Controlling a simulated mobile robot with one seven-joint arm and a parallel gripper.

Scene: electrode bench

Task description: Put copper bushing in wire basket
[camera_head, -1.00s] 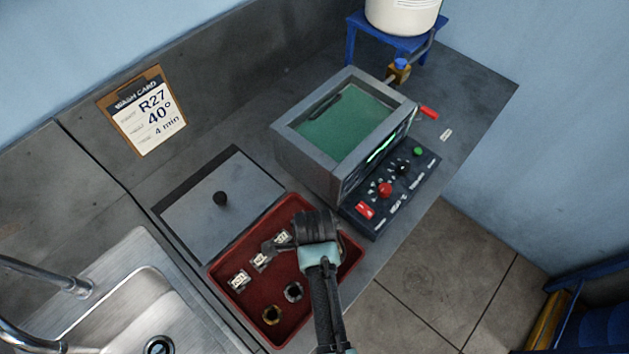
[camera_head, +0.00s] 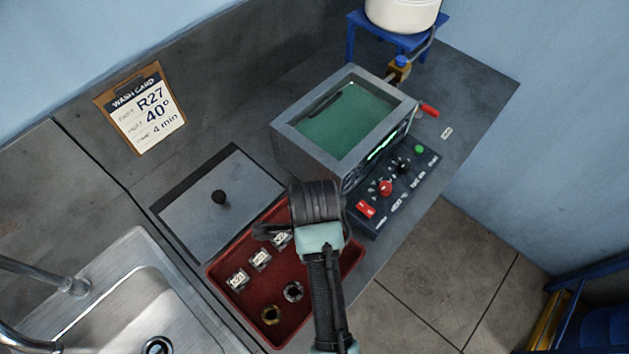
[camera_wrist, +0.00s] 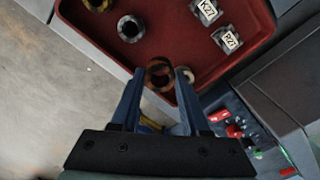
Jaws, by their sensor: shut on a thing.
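My gripper (camera_wrist: 160,78) is shut on a copper-coloured bushing (camera_wrist: 160,66), seen between the fingertips in the wrist view. The bushing appears held above the red tray. In the head view my gripper (camera_head: 316,205) is over the tray's upper right part and hides the bushing. A grey tank (camera_head: 292,146) with a green interior (camera_head: 350,125) stands just beyond it. A dark bar (camera_head: 328,101) lies along the tank's inner left side; I cannot make out a wire basket clearly.
The red tray (camera_head: 220,285) holds a brass ring (camera_head: 270,314), a silver ring (camera_head: 293,291) and several labelled tags (camera_head: 260,260). A grey lid (camera_head: 220,220) with a black knob lies left of the tank. A control panel (camera_head: 395,190) fronts the tank. A sink (camera_head: 130,305) is at left.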

